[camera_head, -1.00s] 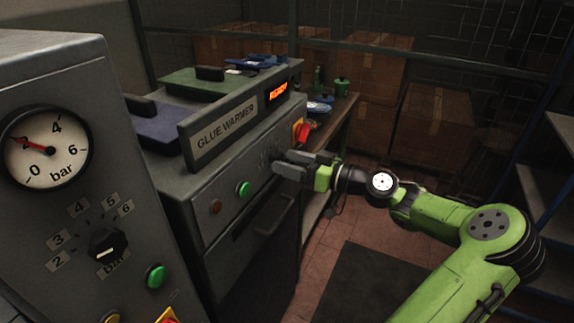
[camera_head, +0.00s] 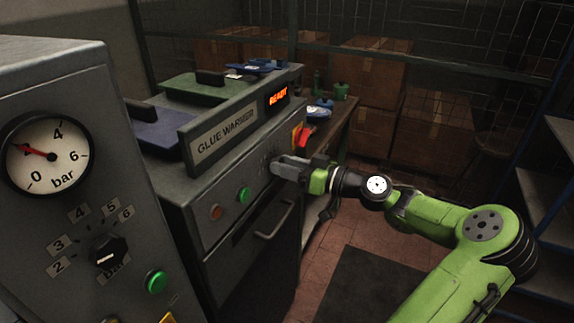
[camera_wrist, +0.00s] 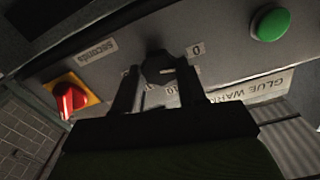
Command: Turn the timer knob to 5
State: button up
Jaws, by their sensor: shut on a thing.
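The timer knob (camera_wrist: 158,67) is a dark round knob on the glue warmer's grey front panel (camera_head: 228,209). In the wrist view it sits between the two fingers of my gripper (camera_wrist: 155,75), which are shut on it. A label marked 0 (camera_wrist: 196,49) is beside it, and a 10 label (camera_wrist: 171,116) shows between the fingers. A plate reading "seconds" (camera_wrist: 95,52) is nearby. Where the knob points is too dark to tell. In the head view my gripper (camera_head: 278,164) reaches the panel from the right and hides the knob.
A green button (camera_wrist: 270,24) and a red switch on a yellow plate (camera_wrist: 70,98) flank the knob. A pressure panel with a gauge (camera_head: 48,153) and a black bar knob (camera_head: 108,251) stands at the left. Open floor (camera_head: 345,245) lies below my arm.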

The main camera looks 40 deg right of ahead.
jog(key=shift+d+m+p, duration=0.1)
jog(key=shift+m+p, duration=3.6)
jog(key=shift+p, duration=0.3)
jog(key=o, duration=1.1)
jog(key=shift+c, duration=0.2)
jog(key=p+v, duration=0.1)
jog(key=v, duration=1.4)
jog(key=shift+s, duration=0.35)
jog(key=shift+d, duration=0.1)
